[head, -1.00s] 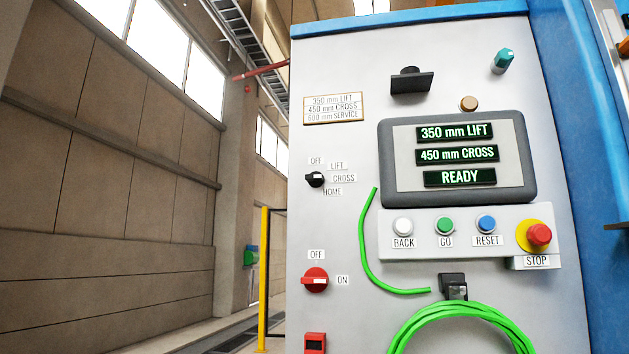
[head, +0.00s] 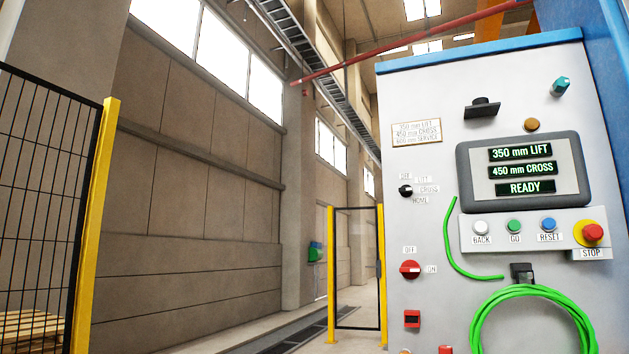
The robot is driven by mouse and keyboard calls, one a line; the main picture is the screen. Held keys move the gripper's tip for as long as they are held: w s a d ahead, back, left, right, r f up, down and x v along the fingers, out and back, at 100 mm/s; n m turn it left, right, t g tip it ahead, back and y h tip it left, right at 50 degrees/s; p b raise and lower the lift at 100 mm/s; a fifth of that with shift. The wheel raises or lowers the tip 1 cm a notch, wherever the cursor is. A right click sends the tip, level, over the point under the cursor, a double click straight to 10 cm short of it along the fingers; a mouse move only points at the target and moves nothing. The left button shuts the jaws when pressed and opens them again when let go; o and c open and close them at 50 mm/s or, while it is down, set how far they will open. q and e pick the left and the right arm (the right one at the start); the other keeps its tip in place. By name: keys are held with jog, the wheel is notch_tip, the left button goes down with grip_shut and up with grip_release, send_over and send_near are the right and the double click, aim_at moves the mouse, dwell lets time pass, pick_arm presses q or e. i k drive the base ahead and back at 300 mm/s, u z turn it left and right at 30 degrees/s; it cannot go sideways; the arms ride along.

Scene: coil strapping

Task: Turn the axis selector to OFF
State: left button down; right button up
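The axis selector (head: 405,191) is a small black rotary knob on the left part of the grey control panel (head: 425,240). Labels OFF, LIFT, CROSS and HOME stand around it. Its white mark is small; it appears to point right, toward CROSS, but I cannot be sure. The display (head: 523,170) reads 350 mm LIFT, 450 mm CROSS and READY. A separate red rotary switch (head: 410,269) with OFF and ON labels sits below the selector. Neither of my grippers shows in the head view.
BACK, GO and RESET buttons and a red STOP button (head: 592,233) sit below the display. A green cable coil (head: 535,290) hangs at the lower right. Yellow-posted mesh fencing (head: 95,225) stands at the left. Open floor lies left of the panel.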

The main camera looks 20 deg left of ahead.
aim_at(406, 191)
jog(key=u, duration=2.15)
jog(key=i, duration=0.2)
jog(key=z, duration=0.95)
jog(key=i, duration=1.2)
jog(key=z, duration=1.2)
jog(key=i, duration=0.7)
jog(key=z, duration=0.8)
